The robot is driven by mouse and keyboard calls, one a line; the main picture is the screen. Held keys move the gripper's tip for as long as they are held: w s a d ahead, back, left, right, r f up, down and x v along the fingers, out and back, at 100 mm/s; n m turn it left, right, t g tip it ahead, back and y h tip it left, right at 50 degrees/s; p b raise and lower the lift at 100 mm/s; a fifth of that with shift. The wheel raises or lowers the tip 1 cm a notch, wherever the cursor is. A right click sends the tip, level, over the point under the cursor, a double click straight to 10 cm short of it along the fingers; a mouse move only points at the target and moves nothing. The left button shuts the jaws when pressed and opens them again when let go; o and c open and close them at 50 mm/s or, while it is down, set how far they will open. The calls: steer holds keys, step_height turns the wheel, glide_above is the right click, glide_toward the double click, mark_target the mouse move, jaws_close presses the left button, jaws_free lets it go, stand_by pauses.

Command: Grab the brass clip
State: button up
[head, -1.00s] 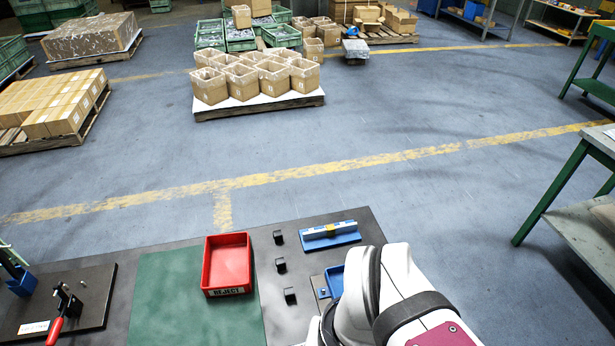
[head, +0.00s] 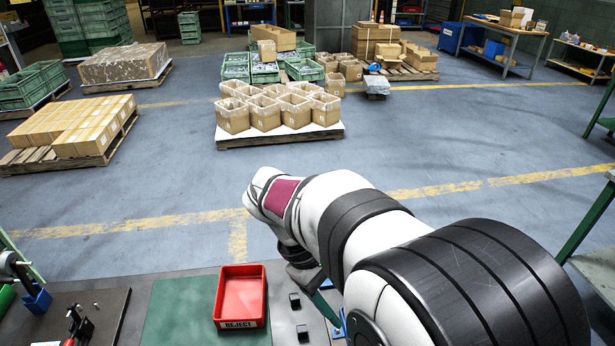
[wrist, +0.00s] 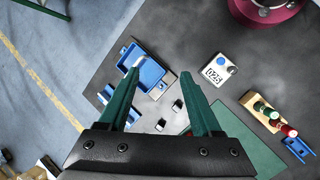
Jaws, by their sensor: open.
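I cannot make out the brass clip in either current view. My gripper (wrist: 160,73) is open, its two green fingers spread, with nothing seen between the tips but the blue tray and dark table below. The blue tray (wrist: 154,73) lies below the fingertips with a small pale thing at its left end. A blue fixture (wrist: 104,95) is partly hidden behind the left finger. In the head view my arm hides most of my gripper and the table's right part.

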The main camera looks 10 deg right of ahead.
steer(key=w+a+f+n+t+h, duration=0.25)
steer(key=w+f+n+h, duration=0.2)
steer(key=w+n, duration=0.35)
steer(key=w+a+f+n+t+h, duration=0.25)
steer(key=w+f+n, duration=0.35)
steer(key=w, duration=0.4)
steer(key=shift+g, duration=0.3)
steer(key=x, duration=0.9)
steer(key=shift+w+f, duration=0.3)
steer(key=shift+f, duration=0.1)
steer(key=d+f, duration=0.2)
steer(key=w+d+f, duration=0.1)
steer(key=d+f, duration=0.1)
steer(key=shift+w+d+f, duration=0.1)
steer(key=shift+w+f, duration=0.05)
jaws_close()
